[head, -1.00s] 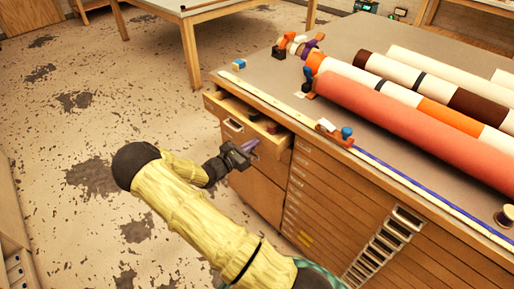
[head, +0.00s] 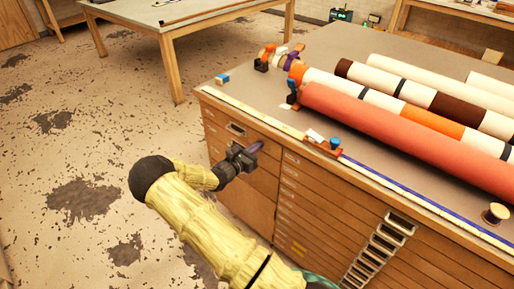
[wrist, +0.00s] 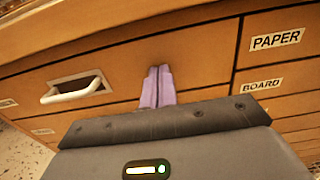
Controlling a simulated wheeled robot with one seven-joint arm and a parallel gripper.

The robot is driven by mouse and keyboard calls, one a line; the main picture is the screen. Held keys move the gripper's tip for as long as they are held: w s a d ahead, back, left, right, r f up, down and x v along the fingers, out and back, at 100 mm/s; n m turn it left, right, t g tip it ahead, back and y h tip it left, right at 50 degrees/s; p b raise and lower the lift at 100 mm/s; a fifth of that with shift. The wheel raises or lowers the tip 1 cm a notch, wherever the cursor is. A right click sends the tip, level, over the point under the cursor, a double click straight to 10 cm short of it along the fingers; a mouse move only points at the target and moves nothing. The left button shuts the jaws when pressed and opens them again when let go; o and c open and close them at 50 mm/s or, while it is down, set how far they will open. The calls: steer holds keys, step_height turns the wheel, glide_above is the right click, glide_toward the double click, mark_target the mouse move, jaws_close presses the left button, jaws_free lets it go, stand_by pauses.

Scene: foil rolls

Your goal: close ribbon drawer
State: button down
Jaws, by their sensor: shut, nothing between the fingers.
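The ribbon drawer (head: 233,140) is the top drawer at the left end of the wooden cabinet. Its front looks flush with the cabinet face. In the wrist view its wooden front (wrist: 195,55) fills the upper part, with a pale pull handle (wrist: 75,91) at left. My gripper (head: 256,147) is at the drawer front, right of the handle. Its purple fingers (wrist: 158,86) are shut together and empty, with the tips at or very near the wood. I cannot tell whether they touch.
Rolls of foil and paper, including a red roll (head: 400,130), lie on the cabinet top. Narrow labelled drawers are to the right, with a PAPER label (wrist: 277,40). Another table (head: 170,20) stands behind. The floor at left is clear.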

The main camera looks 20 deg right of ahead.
steer(key=shift+d+r, duration=0.2)
steer(key=shift+r, duration=0.05)
steer(key=v, duration=1.4)
steer(key=shift+a+f, duration=0.2)
steer(key=shift+f, duration=0.05)
